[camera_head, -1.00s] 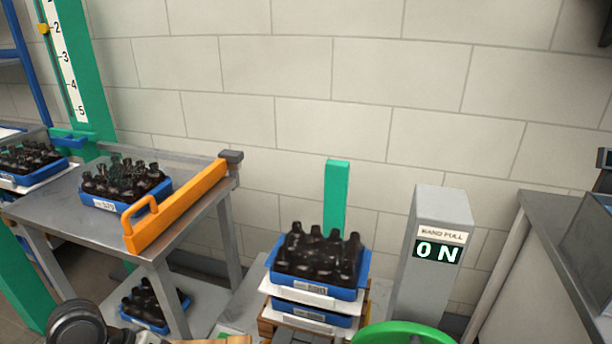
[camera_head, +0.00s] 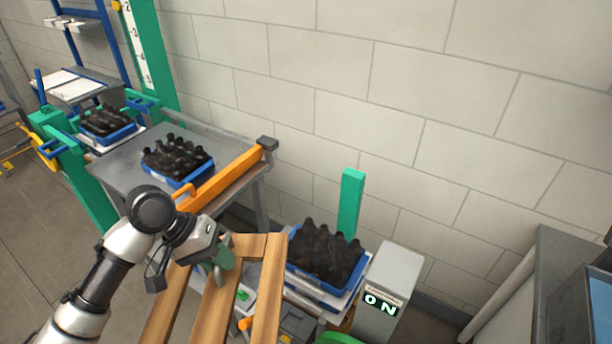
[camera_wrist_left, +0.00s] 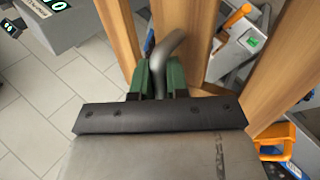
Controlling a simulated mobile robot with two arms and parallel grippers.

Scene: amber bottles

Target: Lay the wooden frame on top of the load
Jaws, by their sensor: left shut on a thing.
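The wooden frame (camera_head: 268,290) is made of long pale slats joined by a crosspiece. My left gripper (camera_head: 222,268) is shut on it near the crosspiece and holds it raised at a tilt, left of the load. In the left wrist view, the green fingers of the gripper (camera_wrist_left: 160,78) close around a grey curved handle in front of the wooden frame (camera_wrist_left: 185,35). The load is a stack of blue trays with white sheets between them, topped by a blue tray of dark bottles (camera_head: 325,252). The frame's right slat hides part of its left side. My right gripper is not in view.
A grey pillar with an ON display (camera_head: 385,290) stands just right of the load, and a green post (camera_head: 349,200) stands behind it. A metal table (camera_head: 130,165) with another bottle tray and an orange bar (camera_head: 225,178) is at left. A grey cabinet (camera_head: 560,270) is at right.

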